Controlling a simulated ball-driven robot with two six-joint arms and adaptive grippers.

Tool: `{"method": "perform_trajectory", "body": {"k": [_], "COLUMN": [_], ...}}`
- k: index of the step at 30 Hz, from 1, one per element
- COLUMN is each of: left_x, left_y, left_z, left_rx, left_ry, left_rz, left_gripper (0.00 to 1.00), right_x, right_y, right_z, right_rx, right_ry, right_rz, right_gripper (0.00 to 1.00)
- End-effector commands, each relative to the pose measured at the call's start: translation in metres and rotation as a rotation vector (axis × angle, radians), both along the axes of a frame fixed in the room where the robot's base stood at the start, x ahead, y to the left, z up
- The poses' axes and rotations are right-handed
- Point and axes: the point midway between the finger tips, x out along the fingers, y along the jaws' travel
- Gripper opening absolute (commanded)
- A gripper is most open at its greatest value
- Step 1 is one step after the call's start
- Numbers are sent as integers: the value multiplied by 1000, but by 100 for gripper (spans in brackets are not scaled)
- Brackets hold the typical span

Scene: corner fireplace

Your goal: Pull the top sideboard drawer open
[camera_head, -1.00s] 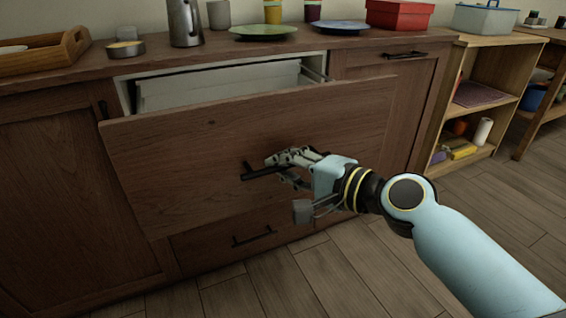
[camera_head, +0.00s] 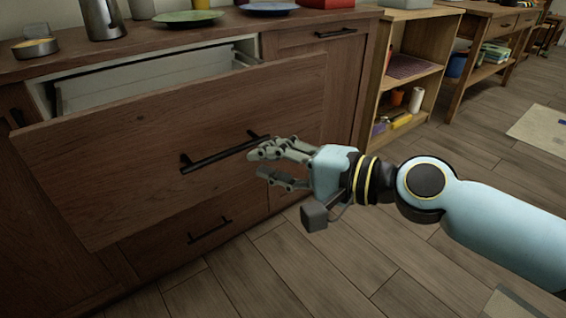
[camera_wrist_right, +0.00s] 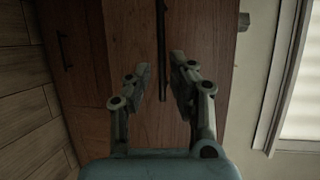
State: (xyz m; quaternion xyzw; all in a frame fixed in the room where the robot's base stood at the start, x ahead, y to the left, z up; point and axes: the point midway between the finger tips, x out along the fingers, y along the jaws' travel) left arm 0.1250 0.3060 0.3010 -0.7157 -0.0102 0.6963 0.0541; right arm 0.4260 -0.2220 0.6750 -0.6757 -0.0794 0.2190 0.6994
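The top sideboard drawer (camera_head: 120,150) stands pulled out, its wide wooden front tilted in the head view and its pale inside showing behind it. Its dark bar handle (camera_head: 215,156) is on the front. My right gripper (camera_head: 256,163) is open at the right end of this handle, fingers pointing left toward the drawer front. In the right wrist view the handle (camera_wrist_right: 161,45) runs between the two spread fingertips (camera_wrist_right: 162,76), and the fingers do not close on it. Whether they touch it I cannot tell. My left gripper is not in view.
The sideboard top holds a green plate (camera_head: 188,18), a blue plate (camera_head: 270,9) and a metal jug (camera_head: 103,18). A lower drawer handle (camera_head: 210,230) sits below. An open shelf (camera_head: 408,78) stands to the right. The wooden floor in front is clear.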

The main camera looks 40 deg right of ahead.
Motion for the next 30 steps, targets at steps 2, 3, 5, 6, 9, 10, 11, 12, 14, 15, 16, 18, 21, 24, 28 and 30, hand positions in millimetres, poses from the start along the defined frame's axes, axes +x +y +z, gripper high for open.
{"method": "perform_trajectory", "body": {"k": [2,3,5,6,9,10,11,12,14,15,16,18,21,24,28,30], "left_x": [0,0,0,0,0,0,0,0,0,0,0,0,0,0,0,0], "left_y": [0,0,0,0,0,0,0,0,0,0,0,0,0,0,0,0], "left_z": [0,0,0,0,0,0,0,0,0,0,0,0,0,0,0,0], "left_rx": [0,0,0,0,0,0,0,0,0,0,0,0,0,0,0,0], "left_ry": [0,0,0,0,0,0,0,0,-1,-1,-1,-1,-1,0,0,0], "left_rz": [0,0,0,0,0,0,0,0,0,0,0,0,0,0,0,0], "left_gripper": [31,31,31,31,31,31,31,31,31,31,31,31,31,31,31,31], "right_x": [-12,-16,-20,-22,-24,-24,-24,-24,-24,-24,-24,-24,-24,-24,-24,-30], "right_y": [-5,-7,-9,-10,-11,-11,-11,-11,-11,-11,-11,-11,-11,-11,-15,-18], "right_z": [1,2,4,4,5,5,5,5,5,5,5,5,5,5,-19,-55], "right_rx": [-4,-2,-2,-1,0,0,0,0,0,0,0,0,0,2,-3,-90], "right_ry": [2,1,0,0,1,0,0,0,0,0,0,0,0,-1,32,80], "right_rz": [3,2,1,0,0,0,0,0,-1,-1,-1,-1,-1,-2,-44,-45], "right_gripper": [21,21,21,21,21,21,21,21,21,21,21,21,21,21,21,21]}}
